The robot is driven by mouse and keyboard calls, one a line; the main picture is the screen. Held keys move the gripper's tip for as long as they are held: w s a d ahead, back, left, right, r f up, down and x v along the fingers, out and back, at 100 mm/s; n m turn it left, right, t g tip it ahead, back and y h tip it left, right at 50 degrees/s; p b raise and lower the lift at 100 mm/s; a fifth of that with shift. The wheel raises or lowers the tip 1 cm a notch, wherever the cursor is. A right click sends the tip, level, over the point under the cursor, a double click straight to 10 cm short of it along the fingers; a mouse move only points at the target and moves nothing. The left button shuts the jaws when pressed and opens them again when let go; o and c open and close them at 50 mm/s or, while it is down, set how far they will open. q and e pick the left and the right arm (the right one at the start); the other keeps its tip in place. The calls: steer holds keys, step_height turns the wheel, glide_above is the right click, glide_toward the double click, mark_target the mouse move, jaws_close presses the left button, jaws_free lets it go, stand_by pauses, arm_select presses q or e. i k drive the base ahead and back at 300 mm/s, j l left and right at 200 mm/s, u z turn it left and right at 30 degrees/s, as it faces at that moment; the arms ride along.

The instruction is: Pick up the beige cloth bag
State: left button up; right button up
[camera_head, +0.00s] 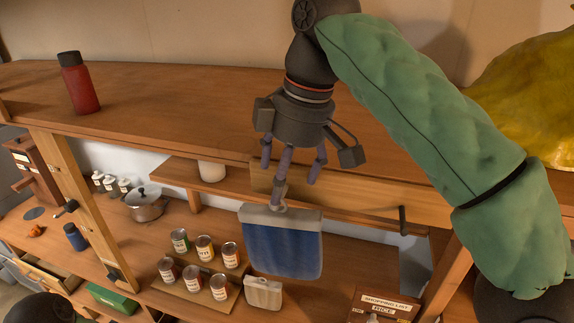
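A small beige cloth pouch (263,293) lies on the lower counter, just below a larger hanging blue bag (284,248) with a pale top band. The blue bag's ring or hook is at its top centre. My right gripper (293,170), on the green-sleeved arm from the right, points down above the blue bag. Its fingers stand apart, and one finger's tip overlaps the bag's ring in the view. I cannot tell if it touches. The gripper is well above the beige pouch and not on it. My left gripper is not in view.
Several labelled cans (204,248) stand on a small wooden riser left of the pouch. A shopping-list box (385,305) stands to the right. A red bottle (79,83) is on the upper shelf. A metal pot (146,205) and a blue bottle (75,237) stand at left.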

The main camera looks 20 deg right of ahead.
mark_target(261, 292)
steer(key=k, duration=1)
